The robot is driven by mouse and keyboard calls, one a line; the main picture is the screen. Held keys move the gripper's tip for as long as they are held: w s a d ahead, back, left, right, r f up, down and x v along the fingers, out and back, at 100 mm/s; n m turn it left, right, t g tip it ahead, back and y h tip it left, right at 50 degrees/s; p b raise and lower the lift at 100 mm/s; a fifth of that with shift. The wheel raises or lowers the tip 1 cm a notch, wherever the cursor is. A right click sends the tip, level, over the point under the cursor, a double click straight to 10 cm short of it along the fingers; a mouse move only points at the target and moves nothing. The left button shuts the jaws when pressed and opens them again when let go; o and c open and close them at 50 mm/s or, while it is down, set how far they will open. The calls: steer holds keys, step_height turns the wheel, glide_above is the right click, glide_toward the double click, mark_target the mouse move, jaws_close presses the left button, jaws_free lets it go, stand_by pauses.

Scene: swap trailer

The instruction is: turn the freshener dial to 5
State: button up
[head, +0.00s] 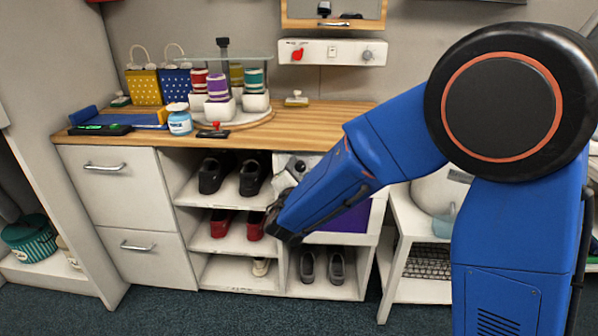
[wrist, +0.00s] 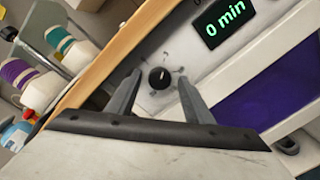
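The freshener dial (wrist: 160,78) is a small round black knob with a pale pointer mark, on a pale panel in the wrist view. A dark display (wrist: 224,20) beside it reads "0 min" in green. My gripper (wrist: 158,72) is open and empty. Its two grey fingers point toward the panel, one on each side of the dial, with gaps between them and the knob. How far the fingertips are from the panel is hard to tell. In the head view my blue arm reaches down to the cabinet front and hides the display.
The wooden countertop (head: 330,112) above holds a round stand with coloured spools. Shoe shelves (head: 215,244) lie left of and below my arm. A purple panel (wrist: 266,100) sits below the display. A wall panel (head: 332,52) with a red knob is higher up.

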steer(key=s+a, duration=0.1)
steer(key=s, duration=1.6)
steer(key=shift+s+r, duration=0.15)
steer(key=shift+r, duration=0.3)
steer(key=d+m+g+h, duration=0.65)
steer(key=d+m, duration=0.25)
steer(key=d, duration=1.4)
steer(key=s+d+f+m+g, duration=0.2)
steer(key=s+d+m+g, duration=0.35)
steer(key=s+d, duration=0.45)
steer(key=s+m+y, duration=0.7)
steer(key=s+m, duration=0.3)
steer(key=s, duration=0.2)
steer(key=shift+s+d+m+g, duration=0.3)
steer(key=shift+d+m, duration=0.05)
